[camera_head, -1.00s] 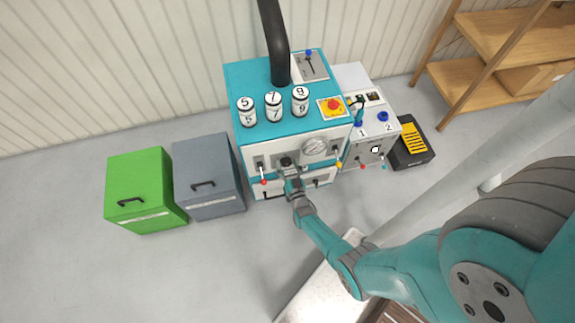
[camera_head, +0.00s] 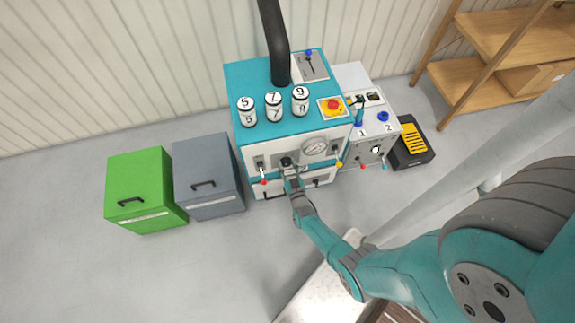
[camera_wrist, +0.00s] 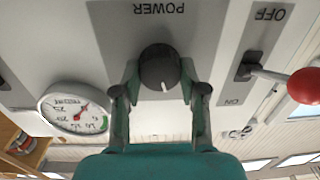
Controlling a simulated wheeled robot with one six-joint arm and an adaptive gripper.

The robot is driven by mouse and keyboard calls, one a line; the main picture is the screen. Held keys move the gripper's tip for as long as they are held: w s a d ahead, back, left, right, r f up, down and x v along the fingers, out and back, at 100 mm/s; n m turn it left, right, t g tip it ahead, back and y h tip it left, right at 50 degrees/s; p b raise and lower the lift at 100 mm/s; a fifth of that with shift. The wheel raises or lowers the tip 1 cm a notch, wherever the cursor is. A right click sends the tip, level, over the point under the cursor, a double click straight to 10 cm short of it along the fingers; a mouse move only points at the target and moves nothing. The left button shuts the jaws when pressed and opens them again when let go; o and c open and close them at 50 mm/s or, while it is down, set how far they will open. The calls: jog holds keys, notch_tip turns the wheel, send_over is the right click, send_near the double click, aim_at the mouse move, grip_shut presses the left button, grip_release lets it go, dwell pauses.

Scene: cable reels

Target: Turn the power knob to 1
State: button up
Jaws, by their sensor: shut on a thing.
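The power knob (camera_wrist: 160,66) is a black round knob with a white pointer mark, under the label POWER, which reads upside down in the wrist view. My gripper (camera_wrist: 159,85) has a finger on each side of the knob and is shut on it. The knob's white mark points down and slightly right in the wrist view. In the head view the knob (camera_head: 286,162) shows small and dark on the front of the teal and white machine (camera_head: 262,140), with my gripper (camera_head: 289,171) in front of it. The scale numbers around the knob cannot be read.
A red-tipped OFF/ON lever (camera_wrist: 303,85) is right of the knob in the wrist view. A pressure gauge (camera_wrist: 75,108) is at its left. Green (camera_head: 140,180) and grey (camera_head: 207,172) boxes stand left of the machine. A white cabinet (camera_head: 352,77) stands at its right.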

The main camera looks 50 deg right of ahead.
jog(key=n, duration=0.6)
jog(key=shift+a+n, duration=0.1)
jog(key=shift+n, duration=0.3)
dwell(0.4)
jog(key=o, duration=1.1)
jog(key=shift+o, duration=0.2)
jog(key=v, duration=1.2)
jog(key=shift+w, duration=0.1)
